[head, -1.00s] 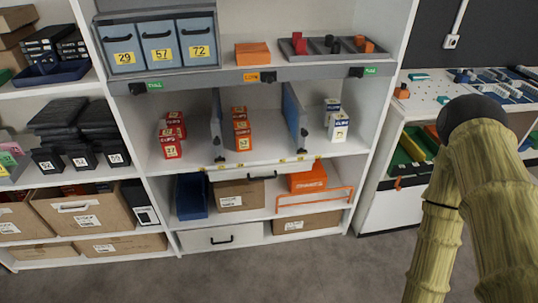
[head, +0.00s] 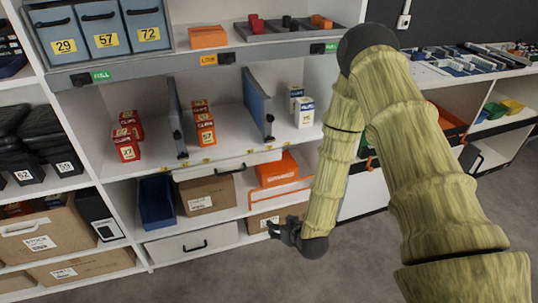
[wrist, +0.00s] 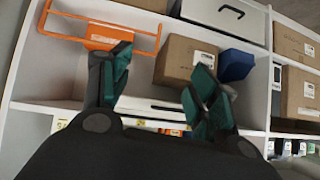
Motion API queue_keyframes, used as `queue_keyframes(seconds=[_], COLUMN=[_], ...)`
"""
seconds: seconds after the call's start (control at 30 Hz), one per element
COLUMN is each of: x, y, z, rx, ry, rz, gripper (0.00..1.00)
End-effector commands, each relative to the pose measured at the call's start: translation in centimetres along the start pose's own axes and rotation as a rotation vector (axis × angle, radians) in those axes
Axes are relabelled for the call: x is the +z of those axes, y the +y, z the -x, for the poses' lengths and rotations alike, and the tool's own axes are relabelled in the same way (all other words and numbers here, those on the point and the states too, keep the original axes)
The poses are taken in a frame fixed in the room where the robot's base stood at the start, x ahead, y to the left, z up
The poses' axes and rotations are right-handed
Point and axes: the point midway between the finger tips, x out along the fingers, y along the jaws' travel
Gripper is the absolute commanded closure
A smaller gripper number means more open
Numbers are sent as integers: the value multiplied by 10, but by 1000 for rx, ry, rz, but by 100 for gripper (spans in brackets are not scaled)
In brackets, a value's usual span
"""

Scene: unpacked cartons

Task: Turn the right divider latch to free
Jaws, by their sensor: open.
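The right divider (head: 257,102) is a blue-grey upright panel on the middle shelf, between the orange cartons and the white-blue cartons. A small dark latch (head: 269,118) shows on its front edge; its turned position is too small to tell. The left divider (head: 175,112) stands left of the orange cartons. My gripper (head: 272,231) is open and empty, low in front of the bottom shelf, below and apart from the right divider. In the wrist view its two teal-tipped fingers (wrist: 158,80) are spread; I cannot make out the latch there.
Orange cartons (head: 203,122), red cartons (head: 127,140) and white-blue cartons (head: 304,110) stand on the middle shelf. Below are a blue bin (head: 157,203), a brown box (head: 207,194) and an orange wire rack (wrist: 100,40). The floor in front is clear.

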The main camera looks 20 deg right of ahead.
Motion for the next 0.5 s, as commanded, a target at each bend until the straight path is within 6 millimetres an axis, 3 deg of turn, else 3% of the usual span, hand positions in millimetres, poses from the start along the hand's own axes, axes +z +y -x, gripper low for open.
queue_keyframes(seconds=[0.03,0.1,0.23,0.33,0.5], x=[-30,-77,-151,-190,-222], y=[9,19,36,45,53], z=[-25,-39,-48,-47,-43], rx=[5,13,35,52,68], ry=[115,257,476,591,684], rz=[4,19,41,51,60], gripper=[39,39,39,39,39])
